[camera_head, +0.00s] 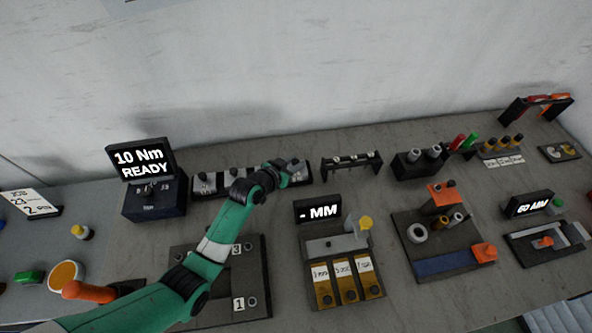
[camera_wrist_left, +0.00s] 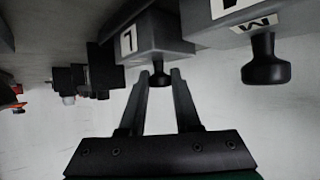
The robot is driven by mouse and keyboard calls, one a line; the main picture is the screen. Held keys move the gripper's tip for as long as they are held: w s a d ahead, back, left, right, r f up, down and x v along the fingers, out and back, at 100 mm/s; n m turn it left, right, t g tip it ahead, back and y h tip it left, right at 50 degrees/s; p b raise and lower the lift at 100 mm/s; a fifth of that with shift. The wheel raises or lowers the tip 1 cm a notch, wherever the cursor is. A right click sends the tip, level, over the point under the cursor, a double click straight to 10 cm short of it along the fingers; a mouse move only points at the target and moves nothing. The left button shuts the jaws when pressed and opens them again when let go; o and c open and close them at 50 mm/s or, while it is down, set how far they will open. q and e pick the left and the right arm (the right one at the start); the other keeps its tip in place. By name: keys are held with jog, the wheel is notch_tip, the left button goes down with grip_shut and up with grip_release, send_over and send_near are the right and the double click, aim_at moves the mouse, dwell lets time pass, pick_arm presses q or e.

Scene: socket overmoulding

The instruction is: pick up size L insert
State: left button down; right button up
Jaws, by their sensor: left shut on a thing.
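The size L insert (camera_wrist_left: 165,38) is a grey block with a white label reading L and a dark knob, seen in the left wrist view. My left gripper (camera_head: 289,172) is over the right end of the insert rack (camera_head: 306,182) in the head view. In the left wrist view its two fingers close on either side of the L insert's knob (camera_wrist_left: 158,77). The fingers and wrist largely hide the insert in the head view. I cannot tell whether it is raised off the rack. My right gripper is in neither view.
The M insert (camera_wrist_left: 240,25) with its own knob sits right beside the L insert. A display reading 10 Nm READY (camera_head: 141,161) stands left of the rack. A small dark rack (camera_head: 351,163) stands to the right. The MM display (camera_head: 317,210) is nearer the front.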

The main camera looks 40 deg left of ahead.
aim_at(295, 162)
pick_arm(q)
jog(key=shift+r, duration=0.1)
dwell(0.7)
jog(key=shift+r+p, duration=0.3)
jog(key=shift+r, duration=0.2)
notch_tip(295, 162, up, 2)
jog(key=shift+r+p, duration=0.2)
jog(key=shift+p, duration=0.4)
jog(key=r+p+v, duration=0.1)
jog(key=p+v, duration=0.8)
jog(key=v, duration=0.8)
jog(key=shift+w+a+r, duration=0.25)
jog(key=shift+w, duration=0.1)
